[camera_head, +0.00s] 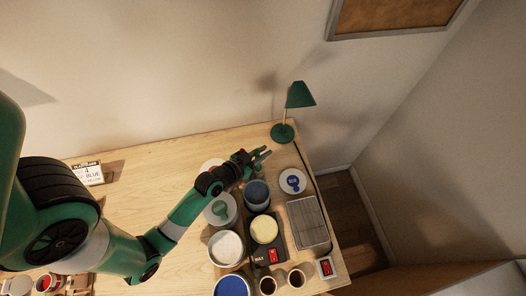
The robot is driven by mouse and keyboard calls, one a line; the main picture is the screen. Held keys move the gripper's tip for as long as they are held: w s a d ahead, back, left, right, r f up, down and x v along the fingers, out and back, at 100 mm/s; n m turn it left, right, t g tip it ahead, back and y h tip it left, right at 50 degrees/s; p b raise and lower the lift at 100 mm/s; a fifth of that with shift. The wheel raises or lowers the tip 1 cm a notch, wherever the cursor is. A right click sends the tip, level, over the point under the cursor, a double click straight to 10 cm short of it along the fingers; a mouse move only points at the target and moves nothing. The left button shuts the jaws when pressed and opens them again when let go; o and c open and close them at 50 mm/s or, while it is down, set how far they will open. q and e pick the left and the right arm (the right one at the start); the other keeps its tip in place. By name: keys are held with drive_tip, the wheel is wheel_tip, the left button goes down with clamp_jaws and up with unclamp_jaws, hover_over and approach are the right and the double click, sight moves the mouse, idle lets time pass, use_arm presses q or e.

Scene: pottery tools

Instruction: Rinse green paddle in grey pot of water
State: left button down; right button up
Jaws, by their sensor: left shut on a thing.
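My left gripper (261,156) is above the table, just behind the grey pot (257,198) in the picture. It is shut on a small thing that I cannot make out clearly. The pot is round, dark blue-grey and open at the top; I cannot tell its water level. A white disc (232,201) with a green paddle-shaped mark (220,210) lies left of the pot. I cannot tell whether this mark is the green paddle itself or a print. My right gripper is not in view.
A white disc with a blue mark (292,180) lies right of the pot. A cream-filled container (264,229) on a black scale, a white tub (226,247), a blue tub (232,287) and a wire rack (308,222) are nearby. A green lamp (283,132) stands behind. The table's left middle is clear.

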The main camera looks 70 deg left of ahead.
use_arm(q)
drive_tip(key=shift+f, duration=0.1)
drive_tip(key=c, duration=0.7)
unclamp_jaws()
drive_tip(key=shift+c, duration=0.2)
drive_tip(key=v, duration=1.1)
drive_tip(key=shift+s+d+b, duration=0.15)
drive_tip(key=shift+s+b, duration=0.1)
drive_tip(key=shift+b, duration=0.15)
